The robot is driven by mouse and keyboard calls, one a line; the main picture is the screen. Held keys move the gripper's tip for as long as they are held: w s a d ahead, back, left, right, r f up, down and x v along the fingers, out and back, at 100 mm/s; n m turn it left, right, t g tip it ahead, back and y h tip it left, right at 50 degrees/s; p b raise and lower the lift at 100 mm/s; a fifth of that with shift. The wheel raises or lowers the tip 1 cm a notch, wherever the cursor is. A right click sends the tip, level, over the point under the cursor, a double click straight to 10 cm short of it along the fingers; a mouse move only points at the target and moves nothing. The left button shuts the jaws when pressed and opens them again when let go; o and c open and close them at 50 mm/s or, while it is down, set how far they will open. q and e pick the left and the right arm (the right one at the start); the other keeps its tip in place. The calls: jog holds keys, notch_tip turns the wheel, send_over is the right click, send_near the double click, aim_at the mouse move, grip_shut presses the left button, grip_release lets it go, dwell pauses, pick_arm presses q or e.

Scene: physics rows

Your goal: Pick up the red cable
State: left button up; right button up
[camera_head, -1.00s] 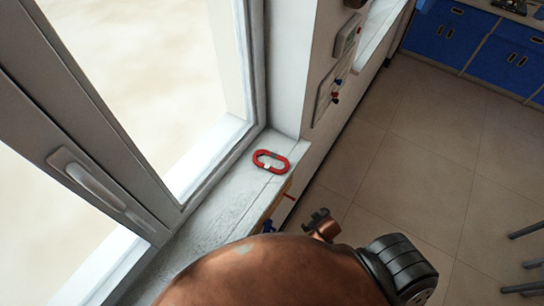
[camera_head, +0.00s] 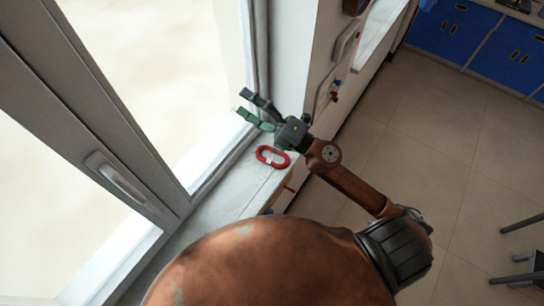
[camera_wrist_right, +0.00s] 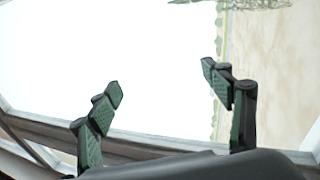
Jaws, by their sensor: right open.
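The red cable (camera_head: 273,148) is a small oval loop lying flat on the white window sill, near the sill's corner by the wall. My right gripper (camera_head: 246,104) is open and empty. In the head view it shows just above the loop, its fingers pointing left towards the window pane, and the gripper's body stands close to the loop's upper edge. How high it is over the sill is hard to tell. In the right wrist view the two green-padded fingers (camera_wrist_right: 163,80) are spread with nothing between them. The cable does not show there. My left gripper is not in view.
The window frame with its handle (camera_head: 122,178) stands on the left side of the sill (camera_head: 236,194). A white wall pillar (camera_head: 291,60) rises beyond the sill. Blue cabinets (camera_head: 441,32) are far off at upper right.

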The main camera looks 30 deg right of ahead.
jog(key=s+a+f+n+g+y, duration=0.3)
jog(key=a+f+n+g, duration=0.2)
jog(key=a+n+g, duration=0.3)
jog(key=n+g+h, duration=0.6)
jog(key=n+h, duration=0.3)
jog(key=h, duration=0.4)
send_near(272, 158)
jog(key=shift+w+f+p, duration=0.3)
jog(key=shift+w+f, duration=0.15)
jog(key=x, duration=0.2)
jog(key=p+x, duration=0.1)
jog(key=x, duration=0.1)
jog(key=shift+s+a+f+p, duration=0.15)
jog(key=shift+s+f+p, duration=0.05)
jog(key=shift+p, duration=0.1)
jog(key=shift+w+a+f, duration=0.1)
jog(key=shift+w+f, duration=0.05)
jog(key=shift+f, duration=0.35)
jog(key=shift+c, duration=0.6)
